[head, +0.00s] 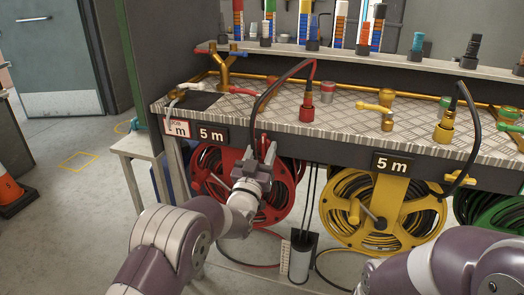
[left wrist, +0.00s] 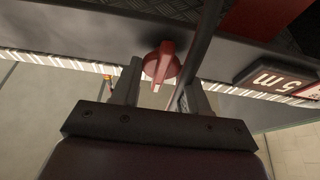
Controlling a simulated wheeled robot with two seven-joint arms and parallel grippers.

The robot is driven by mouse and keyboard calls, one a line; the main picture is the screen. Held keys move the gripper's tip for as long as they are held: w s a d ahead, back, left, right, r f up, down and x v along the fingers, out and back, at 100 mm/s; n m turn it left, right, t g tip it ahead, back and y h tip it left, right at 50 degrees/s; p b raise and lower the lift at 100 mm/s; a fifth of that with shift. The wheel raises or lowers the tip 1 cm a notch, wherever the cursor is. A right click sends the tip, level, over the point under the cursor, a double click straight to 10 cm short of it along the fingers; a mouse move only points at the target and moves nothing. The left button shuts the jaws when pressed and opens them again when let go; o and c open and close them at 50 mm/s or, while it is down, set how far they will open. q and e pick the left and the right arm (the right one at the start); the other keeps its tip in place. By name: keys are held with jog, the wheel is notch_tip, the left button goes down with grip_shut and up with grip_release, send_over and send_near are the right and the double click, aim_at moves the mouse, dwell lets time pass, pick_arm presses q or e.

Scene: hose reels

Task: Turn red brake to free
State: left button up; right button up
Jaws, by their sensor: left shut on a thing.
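The red brake is a small red knob (left wrist: 163,65) with a raised grip, on the dark front edge of the bench, in the left wrist view. My left gripper (left wrist: 160,88) has its two fingers on either side of the knob and is shut on it. In the head view my left gripper (head: 264,148) is at the bench's front edge, before the red hose reel (head: 284,192), and mostly hides the brake. The brake's exact setting is hard to read. My right gripper is out of view; only part of my right arm shows at bottom right.
A black hose (head: 256,108) loops from a red fitting (head: 306,112) over the edge, close beside my left gripper. A yellow reel (head: 397,205) hangs to the right, under a "5 m" label (head: 394,163). Open floor (head: 75,185) lies left.

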pick_arm(q)
jog(key=o, duration=1)
jog(key=shift+f, duration=0.1)
jog(key=shift+c, duration=0.2)
jog(key=shift+s, duration=0.1)
jog(key=p+v, duration=0.2)
jog(key=v, duration=1)
jog(key=shift+s, duration=0.25)
jog(key=shift+f, duration=0.2)
